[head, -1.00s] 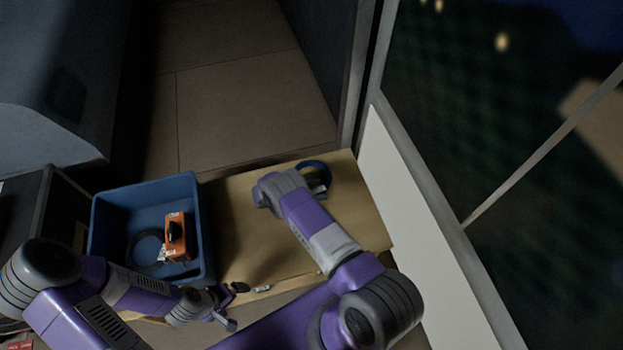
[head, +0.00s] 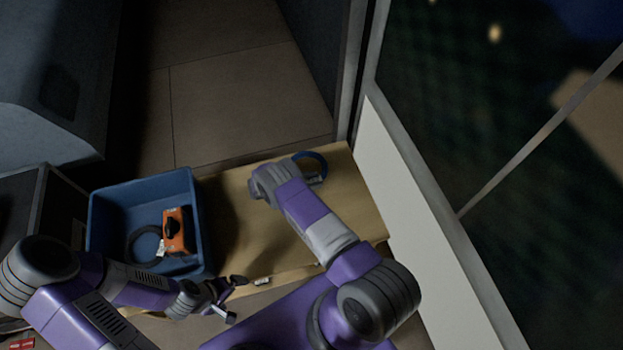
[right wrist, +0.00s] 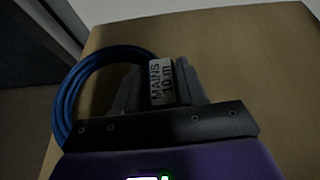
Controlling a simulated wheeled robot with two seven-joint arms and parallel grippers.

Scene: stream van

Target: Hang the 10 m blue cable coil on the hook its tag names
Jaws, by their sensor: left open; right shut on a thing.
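The blue cable coil (head: 319,159) is at the far right part of the wooden table (head: 222,215). It also shows in the right wrist view (right wrist: 70,91), with a tag (right wrist: 172,82) reading "MAINS 10 m". My right gripper (right wrist: 160,92) is shut on the coil at the tag; the arm hides part of the coil in the head view. I cannot tell whether the coil is clear of the table. My left gripper (head: 232,297) is open and empty near the table's front edge. I see no hook in either view.
A blue crate (head: 99,225) stands at the left of the table, holding an orange box (head: 176,229) and a dark cable coil (head: 143,244). A small pale tag-like item (head: 263,282) lies at the front edge. A white panel and window border the right side.

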